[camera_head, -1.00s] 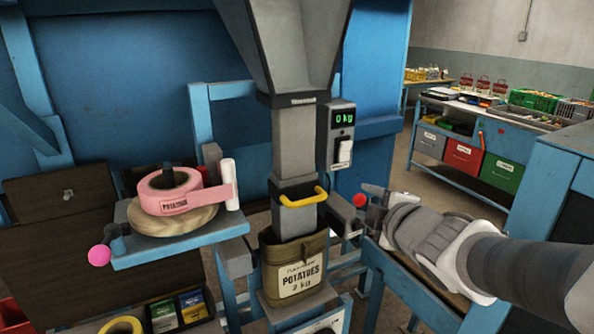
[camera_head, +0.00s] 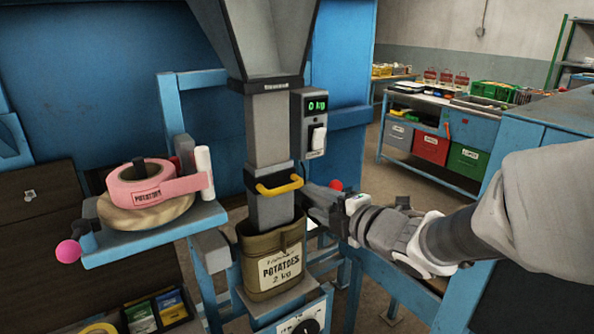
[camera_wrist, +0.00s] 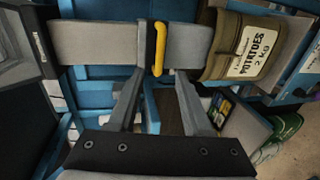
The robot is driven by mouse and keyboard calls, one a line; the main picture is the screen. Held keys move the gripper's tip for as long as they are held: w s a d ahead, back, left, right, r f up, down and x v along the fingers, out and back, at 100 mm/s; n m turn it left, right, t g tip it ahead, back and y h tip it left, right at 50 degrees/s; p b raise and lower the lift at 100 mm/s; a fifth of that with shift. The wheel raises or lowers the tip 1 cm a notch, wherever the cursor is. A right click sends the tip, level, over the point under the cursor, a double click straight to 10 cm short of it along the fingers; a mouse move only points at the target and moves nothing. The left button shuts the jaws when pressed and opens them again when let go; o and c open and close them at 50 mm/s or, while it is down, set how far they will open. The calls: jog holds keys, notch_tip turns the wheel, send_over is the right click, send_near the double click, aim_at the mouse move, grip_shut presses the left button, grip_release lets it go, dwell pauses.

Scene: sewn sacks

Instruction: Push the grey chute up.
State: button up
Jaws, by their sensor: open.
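The grey chute (camera_head: 268,205) hangs under the hopper, with a dark collar and a yellow handle (camera_head: 279,187) on its front. Its lower end is down inside the mouth of an olive potato sack (camera_head: 274,262). My gripper (camera_head: 313,201) is open, just right of the chute and near the handle's height. In the wrist view, my gripper's fingers (camera_wrist: 158,76) are spread and empty, pointing at the chute's collar. The yellow handle (camera_wrist: 160,48) lies ahead between the two fingertips. I cannot tell whether a finger touches the chute.
A scale display (camera_head: 309,122) reading 0 kg hangs right of the upper chute. A blue shelf (camera_head: 165,235) at left carries pink tape (camera_head: 157,186). A blue bench (camera_head: 450,128) with bins stands at the back right.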

aim_at(288, 189)
jog(key=x, duration=1.2)
grip_shut()
dwell(1.1)
